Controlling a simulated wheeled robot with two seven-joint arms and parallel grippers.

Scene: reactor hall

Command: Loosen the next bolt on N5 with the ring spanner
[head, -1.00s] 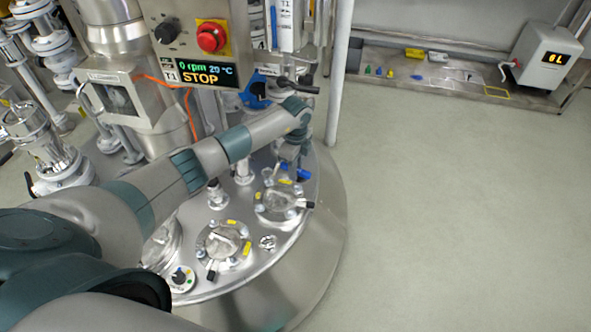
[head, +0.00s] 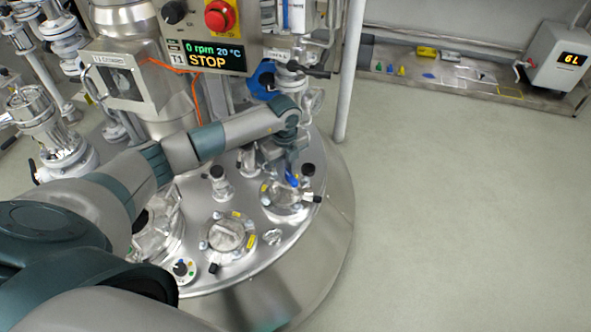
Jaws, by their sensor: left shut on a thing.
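My left arm reaches over the vessel lid (head: 205,276), and its gripper (head: 289,171) points down at the rear right flange cover (head: 282,201). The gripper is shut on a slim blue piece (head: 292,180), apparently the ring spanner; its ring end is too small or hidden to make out. Whether it sits on a bolt I cannot tell. The cover has a round glass, bolts around its rim and yellow tags. I cannot read an N5 label. A similar cover (head: 226,233) lies nearer on the lid. My right gripper is not in view.
A control box (head: 212,40) with a red button and a STOP display stands behind the lid. A blue-handled valve (head: 262,80) and a vertical white pipe (head: 349,75) rise behind the arm. A black knob (head: 308,169) stands beside the gripper. The floor at right is clear.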

